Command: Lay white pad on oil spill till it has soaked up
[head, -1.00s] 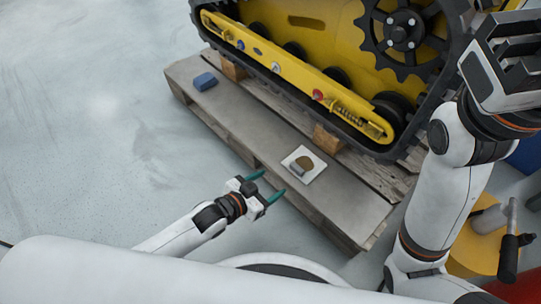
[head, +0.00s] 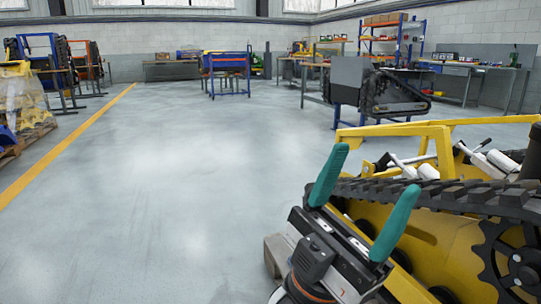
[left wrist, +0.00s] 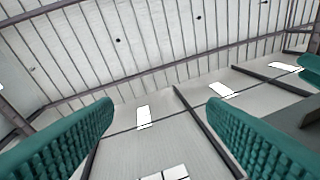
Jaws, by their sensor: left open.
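The fingers also show wide apart in the left wrist view (left wrist: 160,125), against the ceiling and upper wall. The white pad and the oil spill are not in view now.
The grey floor (head: 160,170) to the left is wide and clear. A yellow line (head: 75,140) crosses it. Workbenches and a blue table (head: 227,70) stand far back.

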